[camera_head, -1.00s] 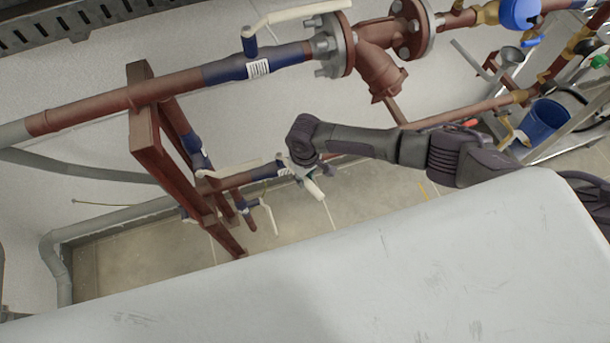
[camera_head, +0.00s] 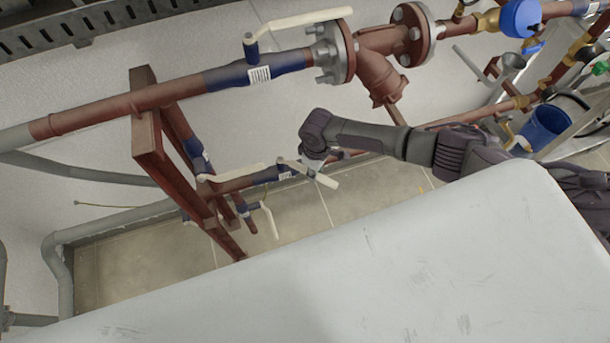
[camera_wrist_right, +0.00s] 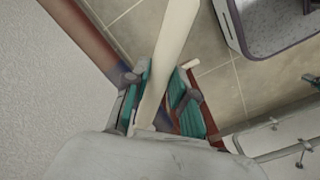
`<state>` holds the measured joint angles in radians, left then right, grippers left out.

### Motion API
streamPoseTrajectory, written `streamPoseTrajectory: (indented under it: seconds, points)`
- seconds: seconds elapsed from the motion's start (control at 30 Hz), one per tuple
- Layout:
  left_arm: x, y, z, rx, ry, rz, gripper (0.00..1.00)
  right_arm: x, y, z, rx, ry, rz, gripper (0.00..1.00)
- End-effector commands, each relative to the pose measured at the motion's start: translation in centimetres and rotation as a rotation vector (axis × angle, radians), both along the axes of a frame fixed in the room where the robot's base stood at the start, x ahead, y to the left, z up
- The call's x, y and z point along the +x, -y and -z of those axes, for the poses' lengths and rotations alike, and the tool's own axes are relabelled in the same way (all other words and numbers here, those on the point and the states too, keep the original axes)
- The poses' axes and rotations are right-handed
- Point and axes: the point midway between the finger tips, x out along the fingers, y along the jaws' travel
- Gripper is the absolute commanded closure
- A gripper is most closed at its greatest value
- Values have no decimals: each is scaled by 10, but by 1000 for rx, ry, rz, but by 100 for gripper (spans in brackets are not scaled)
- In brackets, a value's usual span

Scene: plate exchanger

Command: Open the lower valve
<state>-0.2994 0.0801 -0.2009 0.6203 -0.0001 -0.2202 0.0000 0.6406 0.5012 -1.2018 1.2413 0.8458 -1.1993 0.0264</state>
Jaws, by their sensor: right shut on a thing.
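The lower pipe carries a blue valve (camera_head: 284,173) with a long cream lever (camera_head: 330,183). The lever slants down to the right, angled to the pipe. My right gripper (camera_head: 315,174) is around the lever, past the valve body. In the right wrist view, the cream lever (camera_wrist_right: 172,50) runs between the teal-padded fingers of my right gripper (camera_wrist_right: 163,98), which is shut on it. The grip partly hides the lever's middle in the head view. My left gripper is not in view.
A larger upper pipe (camera_head: 120,107) with its own blue valve and cream lever (camera_head: 300,20) runs above. A red-brown support frame (camera_head: 165,170) stands at left, with other small cream levers near it. A large pale surface (camera_head: 330,265) fills the foreground. A blue bucket (camera_head: 545,125) is at right.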

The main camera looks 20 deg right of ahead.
Motion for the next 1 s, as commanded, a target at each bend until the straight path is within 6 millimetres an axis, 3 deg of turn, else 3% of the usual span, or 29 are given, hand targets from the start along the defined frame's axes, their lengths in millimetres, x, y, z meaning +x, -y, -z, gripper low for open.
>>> streamPoseTrajectory:
  seconds: [0.43, 1.0]
  points:
    - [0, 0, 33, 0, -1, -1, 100, 43, 34, 4, -3, 5, -416, 100]
    - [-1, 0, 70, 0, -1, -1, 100, 86, 45, 1, -4, 5, -795, 100]
